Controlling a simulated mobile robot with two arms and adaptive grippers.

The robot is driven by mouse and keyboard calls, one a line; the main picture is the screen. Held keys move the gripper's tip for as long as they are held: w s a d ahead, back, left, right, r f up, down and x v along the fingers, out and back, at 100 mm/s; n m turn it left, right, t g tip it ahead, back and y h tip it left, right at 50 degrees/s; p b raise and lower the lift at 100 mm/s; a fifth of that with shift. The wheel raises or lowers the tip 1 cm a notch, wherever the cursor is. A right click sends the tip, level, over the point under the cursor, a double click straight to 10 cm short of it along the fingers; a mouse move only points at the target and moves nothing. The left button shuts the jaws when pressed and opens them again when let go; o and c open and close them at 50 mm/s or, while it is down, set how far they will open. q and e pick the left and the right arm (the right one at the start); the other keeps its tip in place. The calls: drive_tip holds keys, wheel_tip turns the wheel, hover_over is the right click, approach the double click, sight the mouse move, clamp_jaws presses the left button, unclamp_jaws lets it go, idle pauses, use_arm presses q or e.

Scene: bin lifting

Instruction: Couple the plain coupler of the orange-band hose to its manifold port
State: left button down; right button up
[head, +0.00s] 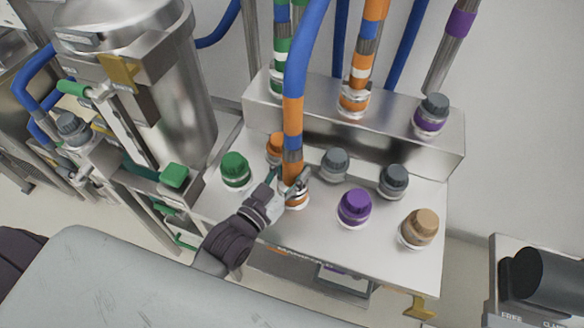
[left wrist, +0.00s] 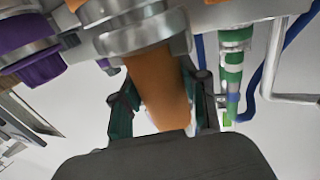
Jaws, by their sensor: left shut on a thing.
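The blue hose (head: 306,50) with an orange band (head: 292,115) comes down from the top of the head view. Its orange lower end, the coupler (head: 292,172), stands nearly upright over an orange-ringed metal port (head: 297,199) on the manifold (head: 310,240). My left gripper (head: 287,188) is shut on the coupler, just above the port. The left wrist view shows the orange coupler (left wrist: 160,90) between the two fingers, with its end at a metal collar (left wrist: 140,35). I cannot tell whether it is fully seated. My right gripper is not in view.
Capped ports surround the coupler: green (head: 235,168), orange (head: 275,147), grey (head: 335,163), purple (head: 355,206) and tan (head: 418,228). Striped green (head: 281,55) and orange-white (head: 359,70) hoses rise from the raised back step. A steel tank (head: 135,60) stands left.

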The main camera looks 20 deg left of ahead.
use_arm(q)
drive_tip(key=shift+f, duration=0.25)
idle(0.6)
drive_tip(key=c, duration=0.5)
unclamp_jaws()
drive_tip(key=v, duration=1.2)
